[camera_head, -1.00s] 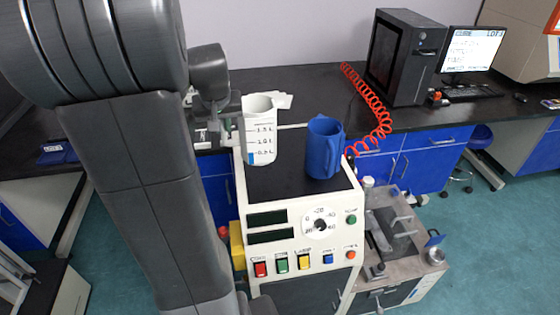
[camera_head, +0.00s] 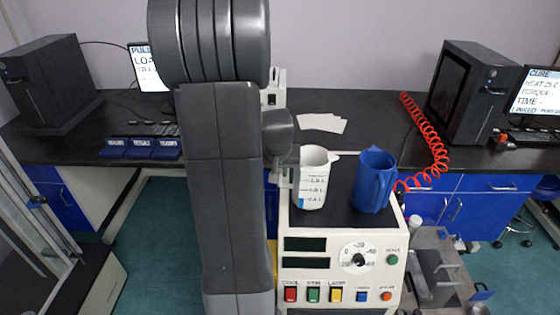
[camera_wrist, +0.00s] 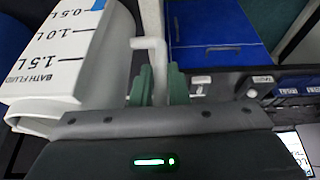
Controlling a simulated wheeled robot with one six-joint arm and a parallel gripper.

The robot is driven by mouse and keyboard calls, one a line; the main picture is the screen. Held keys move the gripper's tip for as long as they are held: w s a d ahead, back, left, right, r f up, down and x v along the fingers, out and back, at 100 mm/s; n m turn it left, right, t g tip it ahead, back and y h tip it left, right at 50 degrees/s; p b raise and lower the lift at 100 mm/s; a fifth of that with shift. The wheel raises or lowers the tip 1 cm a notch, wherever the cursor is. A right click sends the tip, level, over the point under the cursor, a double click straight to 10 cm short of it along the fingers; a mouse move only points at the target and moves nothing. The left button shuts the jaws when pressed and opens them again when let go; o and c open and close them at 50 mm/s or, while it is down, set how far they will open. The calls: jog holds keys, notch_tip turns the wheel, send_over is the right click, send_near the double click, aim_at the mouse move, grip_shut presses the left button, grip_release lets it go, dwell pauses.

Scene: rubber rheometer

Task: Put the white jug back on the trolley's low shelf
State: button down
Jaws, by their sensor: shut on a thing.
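The white jug (camera_head: 312,182), with volume marks and a blue stripe, appears upright at the left side of the cream instrument's dark top (camera_head: 340,213). I cannot tell whether its base touches that top. My gripper (camera_wrist: 160,88) has green fingers shut on the jug's handle (camera_wrist: 152,50). The jug body (camera_wrist: 60,60) fills the left of the wrist view, with its "BATH FLUID" print. In the head view my arm partly hides the gripper. I cannot make out a low trolley shelf in either view.
A blue jug (camera_head: 374,182) stands close on the right on the same instrument. A red coiled hose (camera_head: 428,135) hangs behind it. A grey-topped cart (camera_head: 440,265) with metal fittings stands to the right. A black bench (camera_head: 370,115) runs behind. Teal floor is open at left.

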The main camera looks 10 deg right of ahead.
jog(key=shift+f, duration=0.1)
jog(key=c, duration=1.4)
grip_release()
jog(key=shift+f, duration=0.1)
jog(key=b+v, duration=0.1)
jog(key=v, duration=1.1)
